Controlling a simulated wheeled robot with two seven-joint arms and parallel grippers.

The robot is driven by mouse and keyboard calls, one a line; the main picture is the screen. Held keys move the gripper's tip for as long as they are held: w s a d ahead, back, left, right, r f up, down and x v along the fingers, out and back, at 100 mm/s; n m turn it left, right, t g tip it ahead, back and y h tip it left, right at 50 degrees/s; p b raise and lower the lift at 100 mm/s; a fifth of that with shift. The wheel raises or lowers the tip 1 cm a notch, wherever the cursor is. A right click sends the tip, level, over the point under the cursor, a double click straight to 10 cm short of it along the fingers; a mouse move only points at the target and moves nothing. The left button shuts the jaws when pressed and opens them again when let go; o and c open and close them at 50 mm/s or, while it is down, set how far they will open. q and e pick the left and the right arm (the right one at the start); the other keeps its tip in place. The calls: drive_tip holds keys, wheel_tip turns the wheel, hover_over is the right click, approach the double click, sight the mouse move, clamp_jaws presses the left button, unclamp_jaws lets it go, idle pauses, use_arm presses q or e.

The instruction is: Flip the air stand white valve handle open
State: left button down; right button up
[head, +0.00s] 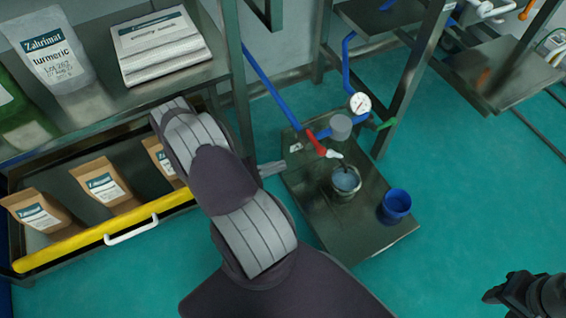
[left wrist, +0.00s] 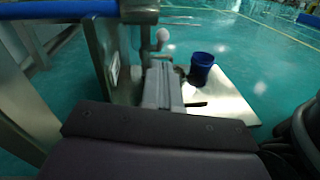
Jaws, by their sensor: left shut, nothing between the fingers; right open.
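The air stand (head: 385,240) is a dark metal plate with blue pipes and a round gauge (head: 359,103) at its back. A small white handle-like piece (head: 334,154) sits at the end of a red fitting (head: 315,141). In the left wrist view a pale rounded knob (left wrist: 162,34) shows just beyond my fingers; I cannot tell if it is the same piece. My left gripper (head: 272,168) is shut and empty, left of the red fitting and apart from it, mostly hidden behind my arm. It also shows in the left wrist view (left wrist: 162,85). My right gripper (head: 495,294) is open at the bottom right.
A blue cup (head: 396,205) and a metal pot (head: 345,182) stand on the plate. A shelf on the left holds a turmeric bag (head: 52,50), white packs (head: 160,45) and brown bags (head: 103,185) behind a yellow rail (head: 70,247). Green floor (head: 470,190) at right is clear.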

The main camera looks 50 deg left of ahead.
use_arm(q)
drive_tip(key=s+d+n+y+p, duration=0.1)
drive_tip(key=d+n+y, duration=0.2)
drive_tip(key=d+n, duration=0.1)
drive_tip(key=n+y+b, duration=0.2)
drive_tip(key=b, duration=0.4)
approach(336, 155)
drive_tip(key=w, duration=0.4)
drive_tip(key=shift+a+f+g, duration=0.2)
drive_tip(key=shift+f+g, duration=0.15)
drive_tip(key=shift+g, duration=0.05)
